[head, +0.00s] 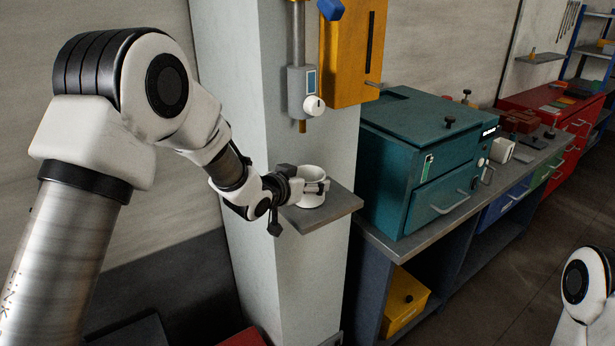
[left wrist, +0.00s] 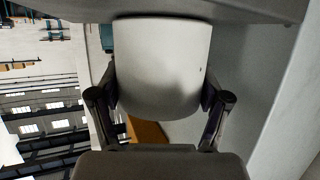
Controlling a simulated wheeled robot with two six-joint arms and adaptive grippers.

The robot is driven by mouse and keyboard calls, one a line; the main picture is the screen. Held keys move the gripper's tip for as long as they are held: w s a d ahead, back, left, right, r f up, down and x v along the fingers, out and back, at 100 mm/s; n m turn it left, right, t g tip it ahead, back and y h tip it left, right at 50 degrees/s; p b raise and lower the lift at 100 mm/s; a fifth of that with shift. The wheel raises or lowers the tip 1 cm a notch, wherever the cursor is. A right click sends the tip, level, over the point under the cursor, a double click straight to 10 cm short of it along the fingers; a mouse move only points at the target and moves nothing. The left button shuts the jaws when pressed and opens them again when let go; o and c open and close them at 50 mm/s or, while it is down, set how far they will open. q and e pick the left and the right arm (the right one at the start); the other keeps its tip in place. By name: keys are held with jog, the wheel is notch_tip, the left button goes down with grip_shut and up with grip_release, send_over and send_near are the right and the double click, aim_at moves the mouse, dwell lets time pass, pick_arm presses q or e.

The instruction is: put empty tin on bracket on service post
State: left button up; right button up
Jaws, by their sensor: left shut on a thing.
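The empty tin (head: 312,173) is a white, round, open-topped cup shape, upright at the grey bracket (head: 335,208) that juts from the pale service post (head: 285,265). My left gripper (head: 318,187) is shut on the tin, with a finger along its near side. In the left wrist view the tin (left wrist: 162,70) fills the middle between my two fingers (left wrist: 160,105). The tin's base appears at the bracket's surface, but I cannot tell whether it touches. My right gripper is out of view; only a piece of my right arm shows at the lower right.
A yellow box (head: 350,60) and a grey valve-like fitting (head: 302,90) are on the post above the bracket. A teal cabinet (head: 390,170) stands on the bench (head: 390,245) to the right. A yellow bin (head: 405,305) sits below. The floor at right is clear.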

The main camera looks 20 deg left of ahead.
pick_arm(q)
jog(key=shift+s+f, duration=0.1)
jog(key=shift+f, duration=0.05)
jog(key=o, duration=0.9)
